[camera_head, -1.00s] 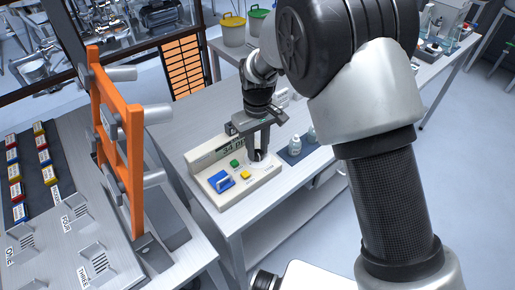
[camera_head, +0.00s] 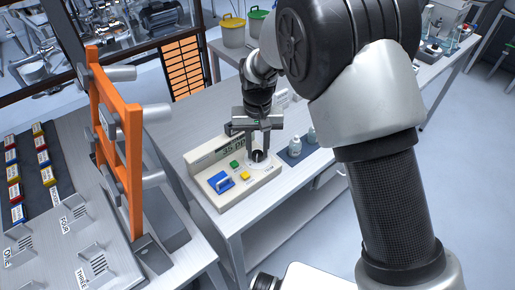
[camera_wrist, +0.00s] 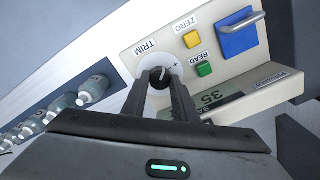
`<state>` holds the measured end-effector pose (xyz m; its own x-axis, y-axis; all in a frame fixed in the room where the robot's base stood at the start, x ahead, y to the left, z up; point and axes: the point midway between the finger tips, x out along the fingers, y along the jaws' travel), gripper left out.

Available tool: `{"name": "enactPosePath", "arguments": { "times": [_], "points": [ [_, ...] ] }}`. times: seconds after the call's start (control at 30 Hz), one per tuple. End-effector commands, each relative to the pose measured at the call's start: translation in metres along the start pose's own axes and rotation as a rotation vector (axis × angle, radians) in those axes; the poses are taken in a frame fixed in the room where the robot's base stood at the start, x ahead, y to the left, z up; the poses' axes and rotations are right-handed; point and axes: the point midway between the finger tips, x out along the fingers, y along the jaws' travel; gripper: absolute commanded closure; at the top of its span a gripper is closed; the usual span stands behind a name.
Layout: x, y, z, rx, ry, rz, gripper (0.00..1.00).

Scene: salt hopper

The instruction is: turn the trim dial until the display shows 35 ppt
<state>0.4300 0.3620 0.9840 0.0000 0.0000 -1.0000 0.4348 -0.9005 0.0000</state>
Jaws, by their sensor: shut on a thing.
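The trim dial (camera_head: 257,157) is a dark knob on a pale round plate at the right end of the cream instrument box (camera_head: 238,194). In the wrist view the dial (camera_wrist: 160,77) sits beside the TRIM label, with a light pointer line on it. My gripper (camera_head: 257,150) points down and is shut on the dial; in the wrist view its fingers (camera_wrist: 163,84) stand on either side of the knob. The display (camera_head: 234,148) on the box reads 35 with letters starting "PP"; the rest is covered by my gripper. The wrist view also shows 35 on the display (camera_wrist: 211,98).
A green READ button (camera_head: 234,164), a yellow ZERO button (camera_head: 245,175) and a blue block with a handle (camera_head: 221,182) are on the box. Small bottles (camera_head: 296,146) stand on a dark mat to the right. An orange frame (camera_head: 134,150) rises at the left.

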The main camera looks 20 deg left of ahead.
Motion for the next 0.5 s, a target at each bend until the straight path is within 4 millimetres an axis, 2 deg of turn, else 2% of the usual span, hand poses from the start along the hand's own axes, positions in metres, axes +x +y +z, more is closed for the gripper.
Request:
{"name": "enactPosePath", "arguments": {
  "times": [0.3,0.33,0.43,0.5],
  "points": [
    [-0.0001,0.0001,0.0002,0.001,-0.001,0.000,0.96],
    [-0.0001,0.0001,0.0002,0.000,-0.001,0.000,0.71],
    [-0.0001,0.0001,0.0001,0.000,0.000,0.000,0.55],
    [0.0000,0.0001,0.0001,0.000,0.000,0.000,0.55]
  ]
}}
